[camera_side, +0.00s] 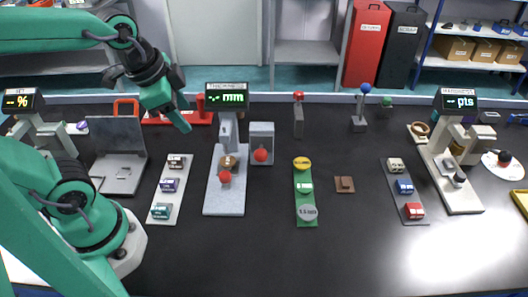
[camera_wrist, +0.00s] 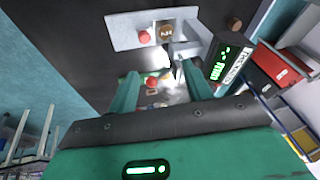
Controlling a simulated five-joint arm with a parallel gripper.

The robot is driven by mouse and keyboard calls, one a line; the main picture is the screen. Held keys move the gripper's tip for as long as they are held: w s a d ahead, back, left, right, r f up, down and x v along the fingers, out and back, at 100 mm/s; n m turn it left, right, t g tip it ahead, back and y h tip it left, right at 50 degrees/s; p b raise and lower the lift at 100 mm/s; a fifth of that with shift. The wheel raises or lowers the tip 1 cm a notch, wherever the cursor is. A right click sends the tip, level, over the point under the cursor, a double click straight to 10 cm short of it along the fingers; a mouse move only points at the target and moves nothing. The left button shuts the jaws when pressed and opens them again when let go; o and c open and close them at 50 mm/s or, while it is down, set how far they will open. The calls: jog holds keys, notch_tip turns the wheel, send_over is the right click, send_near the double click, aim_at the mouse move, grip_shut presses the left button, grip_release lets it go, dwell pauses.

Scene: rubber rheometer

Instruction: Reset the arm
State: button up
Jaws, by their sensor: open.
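My gripper (camera_side: 180,116) is raised above the back left of the dark bench, left of the thickness gauge (camera_side: 226,160). Its fingers point down and to the right. In the wrist view my gripper (camera_wrist: 158,78) shows two green fingers apart, with nothing held between them. The gauge also shows in the wrist view (camera_wrist: 125,33), beyond the fingers. A small brown piece (camera_side: 228,162) sits on the gauge, under its stem.
A grey block with a red knob (camera_side: 262,143) stands right of the gauge. A hardness tester (camera_side: 450,160) stands far right. The front middle bench is clear.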

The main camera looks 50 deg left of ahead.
jog(key=shift+s+a+r+n+t, duration=0.1)
jog(key=shift+s+r+n+t, duration=0.2)
jog(key=shift+n, duration=0.85)
jog(key=shift+s+a+r+n+t, duration=0.15)
jog(key=shift+s+r+n, duration=0.3)
jog(key=shift+n, duration=0.65)
jog(key=shift+s+a+r+n+t, duration=0.15)
jog(key=shift+s+n, duration=0.35)
jog(key=shift+n, duration=0.65)
